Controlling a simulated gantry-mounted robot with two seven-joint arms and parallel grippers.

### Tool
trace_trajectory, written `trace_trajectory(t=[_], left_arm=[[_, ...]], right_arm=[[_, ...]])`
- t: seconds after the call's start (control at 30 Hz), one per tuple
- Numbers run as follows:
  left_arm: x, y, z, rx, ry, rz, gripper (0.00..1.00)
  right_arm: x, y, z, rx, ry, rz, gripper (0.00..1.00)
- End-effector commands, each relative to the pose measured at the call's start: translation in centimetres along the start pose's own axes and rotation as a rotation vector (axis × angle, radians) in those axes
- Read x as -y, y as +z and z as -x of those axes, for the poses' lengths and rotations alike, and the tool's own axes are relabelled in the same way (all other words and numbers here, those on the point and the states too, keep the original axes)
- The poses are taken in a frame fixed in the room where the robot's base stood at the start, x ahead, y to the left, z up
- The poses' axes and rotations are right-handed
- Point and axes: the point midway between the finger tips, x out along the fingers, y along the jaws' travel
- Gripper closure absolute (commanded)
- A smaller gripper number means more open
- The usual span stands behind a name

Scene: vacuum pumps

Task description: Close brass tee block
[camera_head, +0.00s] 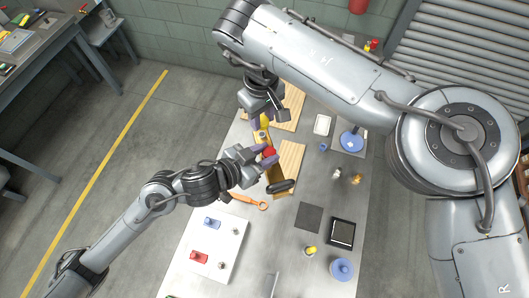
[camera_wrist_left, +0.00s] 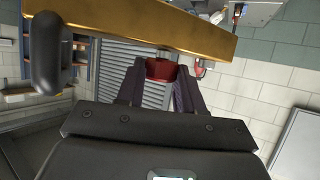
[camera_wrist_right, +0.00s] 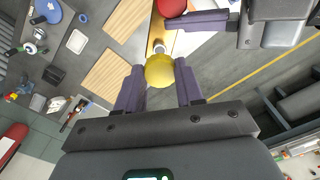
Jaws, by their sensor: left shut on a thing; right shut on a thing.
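The brass tee block (camera_head: 276,174) lies lengthwise on the grey table in the head view, partly covered by my grippers. It crosses the top of the left wrist view (camera_wrist_left: 150,25) as a gold bar. A black handle (camera_head: 280,187) sits at its near end. My left gripper (camera_head: 268,156) is shut on a red knob (camera_wrist_left: 160,70) at the block's middle. My right gripper (camera_wrist_right: 160,75) is shut on a yellow knob (camera_wrist_right: 160,71) at the far end. The red knob also shows at the top of the right wrist view (camera_wrist_right: 172,6). The block's inner parts are hidden.
Wooden boards (camera_head: 292,165) lie beside and behind the block. An orange wrench (camera_head: 248,200) and a white board (camera_head: 230,240) with red and blue valves are nearer. A dark mat (camera_head: 309,217), a black tray (camera_head: 342,232) and blue-based parts stand to the right.

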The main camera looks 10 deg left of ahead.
Motion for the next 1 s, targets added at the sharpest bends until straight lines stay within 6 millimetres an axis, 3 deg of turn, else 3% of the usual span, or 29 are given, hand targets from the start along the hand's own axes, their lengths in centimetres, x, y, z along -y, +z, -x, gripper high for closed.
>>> trace_trajectory(t=[0.53, 1.0], left_arm=[[0.0, -0.1, 0.0, -0.003, 0.0, 0.0, 1.0], [0.0, -0.1, 0.0, -0.003, 0.0, 0.0, 1.0]], right_arm=[[-0.1, -0.2, 0.5, 0.0, 0.0, 0.001, 0.92], [-0.1, -0.1, -2.8, 0.0, -0.001, 0.001, 0.92]])
